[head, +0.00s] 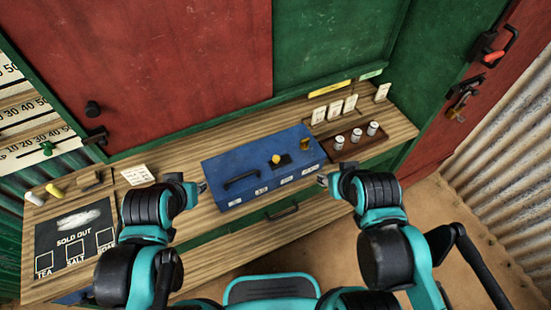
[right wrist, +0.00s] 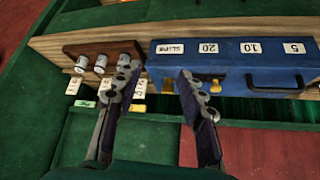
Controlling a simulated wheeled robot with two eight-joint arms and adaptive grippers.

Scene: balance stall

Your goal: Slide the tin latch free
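A blue tin (head: 255,170) with white labels along its front stands on the wooden counter. It has a black handle (head: 241,180), a yellow knob (head: 276,159) on a dark plate, and a small brass latch (head: 304,144) near its right end. In the right wrist view the tin (right wrist: 235,62) appears upside down, and the latch (right wrist: 167,85) shows between the fingers. My right gripper (head: 322,180) is open and empty, just off the tin's front right; its fingers (right wrist: 158,74) show apart. My left gripper (head: 203,187) is beside the tin's left end; its opening is unclear.
A brown tray (head: 348,145) with three small canisters stands right of the tin, with white cards (head: 335,108) behind it. A sold-out board (head: 75,237) and a paper card (head: 137,176) lie to the left. A red door (head: 485,120) with hardware stands at far right.

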